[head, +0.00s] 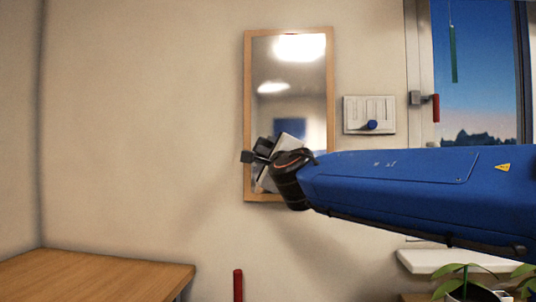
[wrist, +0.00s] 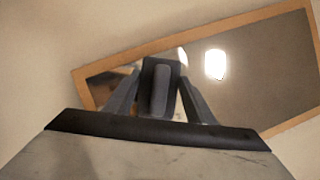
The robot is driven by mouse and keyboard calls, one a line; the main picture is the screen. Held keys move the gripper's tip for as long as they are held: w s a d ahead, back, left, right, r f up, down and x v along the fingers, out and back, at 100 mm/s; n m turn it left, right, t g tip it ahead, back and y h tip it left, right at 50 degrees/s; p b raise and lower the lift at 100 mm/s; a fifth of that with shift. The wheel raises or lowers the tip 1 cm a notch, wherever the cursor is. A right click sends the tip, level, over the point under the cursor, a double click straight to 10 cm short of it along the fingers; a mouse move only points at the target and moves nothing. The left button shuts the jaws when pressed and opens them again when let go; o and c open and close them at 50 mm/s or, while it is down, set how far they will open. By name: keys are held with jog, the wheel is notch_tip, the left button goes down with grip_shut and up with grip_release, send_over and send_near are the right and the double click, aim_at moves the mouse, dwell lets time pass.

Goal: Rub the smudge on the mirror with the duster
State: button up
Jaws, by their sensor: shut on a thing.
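The mirror (head: 290,105) hangs on the wall in a wooden frame. It also shows tilted in the wrist view (wrist: 265,65), with a bright lamp reflection. My gripper (head: 260,158) is in front of the mirror's lower left part. In the wrist view its two grey fingers (wrist: 160,98) close from both sides on the duster (wrist: 160,75), a small dark block with a rounded grey grip. The duster overlaps the mirror's lower part in view; I cannot tell whether it touches the glass. I cannot pick out the smudge; it may be hidden behind my gripper.
A white switch panel (head: 369,115) with a blue knob is right of the mirror. Farther right is a window (head: 480,80) with a red handle (head: 436,108). A wooden table (head: 95,275) is lower left, a plant (head: 465,283) lower right. The wall left of the mirror is bare.

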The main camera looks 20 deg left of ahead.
jog(key=shift+s+d, duration=0.2)
jog(key=shift+s, duration=0.55)
jog(key=shift+s+d, duration=0.2)
jog(key=shift+s, duration=0.55)
jog(key=shift+s+d, duration=0.2)
jog(key=shift+s, duration=0.55)
jog(key=shift+s+d, duration=0.2)
jog(key=shift+s, duration=0.55)
jog(key=shift+s+d, duration=0.15)
jog(key=shift+s, duration=0.55)
